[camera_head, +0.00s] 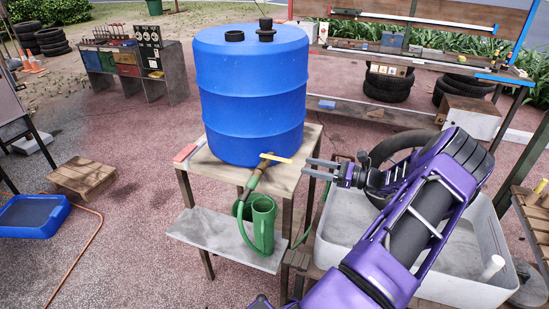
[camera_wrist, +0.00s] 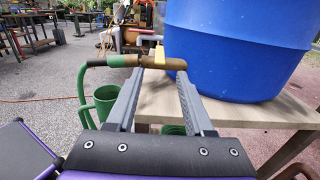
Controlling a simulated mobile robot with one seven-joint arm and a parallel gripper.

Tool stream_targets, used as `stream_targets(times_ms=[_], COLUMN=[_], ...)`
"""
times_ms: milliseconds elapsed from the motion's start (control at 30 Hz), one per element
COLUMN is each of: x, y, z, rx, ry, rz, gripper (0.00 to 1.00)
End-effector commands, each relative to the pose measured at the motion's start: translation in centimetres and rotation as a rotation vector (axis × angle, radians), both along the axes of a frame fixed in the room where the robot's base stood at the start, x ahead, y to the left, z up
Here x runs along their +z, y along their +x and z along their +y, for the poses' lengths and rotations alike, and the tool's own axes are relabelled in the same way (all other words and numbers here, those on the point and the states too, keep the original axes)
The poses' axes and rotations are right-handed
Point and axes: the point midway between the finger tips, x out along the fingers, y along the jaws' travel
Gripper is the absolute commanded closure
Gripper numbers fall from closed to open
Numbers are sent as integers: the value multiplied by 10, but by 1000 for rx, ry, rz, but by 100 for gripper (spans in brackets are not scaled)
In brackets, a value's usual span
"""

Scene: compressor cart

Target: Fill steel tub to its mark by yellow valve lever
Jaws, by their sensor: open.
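The yellow valve lever (camera_head: 277,157) sits on a brass valve low on the front of the blue barrel (camera_head: 252,100). The lever also shows in the wrist view (camera_wrist: 159,54), just beyond my fingertips. A green hose (camera_head: 245,200) hangs from the valve. My gripper (camera_head: 309,168) is open and empty, right of the lever, fingers pointing at the valve. In the wrist view the brass valve (camera_wrist: 150,62) appears across the fingertips; I cannot tell whether they touch. A pale grey tub (camera_head: 335,240) stands at right, partly hidden by my arm. I see no mark on it.
The barrel stands on a wooden table (camera_head: 190,165) with a lower shelf (camera_head: 210,235). A green can (camera_head: 264,225) is at the shelf. A tyre (camera_head: 385,150) is behind my gripper.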

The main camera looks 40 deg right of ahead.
Motion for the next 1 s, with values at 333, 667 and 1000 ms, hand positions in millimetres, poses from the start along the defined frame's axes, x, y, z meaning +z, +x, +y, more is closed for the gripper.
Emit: stream_targets(times_ms=[333, 667, 1000], x=[1, 0, 0], y=[69, 108, 112], z=[37, 56, 58], rx=[3, 0, 0], ry=[0, -1, -1], rz=[-1, 0, 0], gripper=[48, 48, 48])
